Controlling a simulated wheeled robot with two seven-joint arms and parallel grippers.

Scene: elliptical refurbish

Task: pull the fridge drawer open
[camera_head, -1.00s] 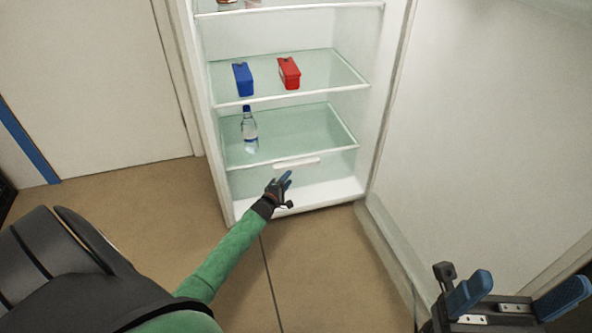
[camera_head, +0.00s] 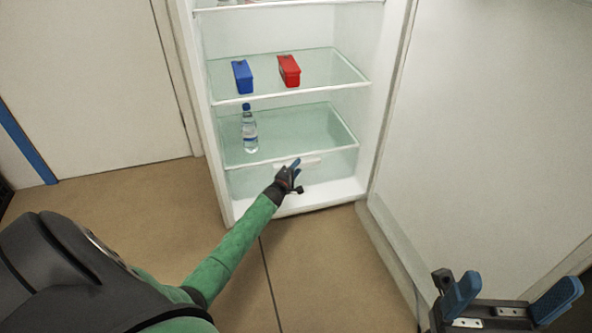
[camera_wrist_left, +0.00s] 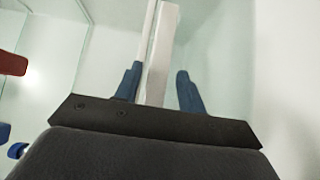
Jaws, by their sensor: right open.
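The fridge drawer (camera_head: 250,182) is a clear bin at the bottom of the open fridge, under the lowest glass shelf, and looks closed. Its white handle (camera_head: 313,160) is on the upper front edge. My left gripper (camera_head: 294,165) is at the handle and covers part of it in the head view. In the left wrist view the blue fingers are apart, with the white handle (camera_wrist_left: 162,50) running between them. A gap shows beside the right finger, so it is not clamped.
A water bottle (camera_head: 249,130) stands on the lowest shelf above the drawer. A blue box (camera_head: 243,77) and a red box (camera_head: 289,71) are on the shelf above. The open fridge door (camera_head: 470,140) stands to the right. The floor before the fridge is clear.

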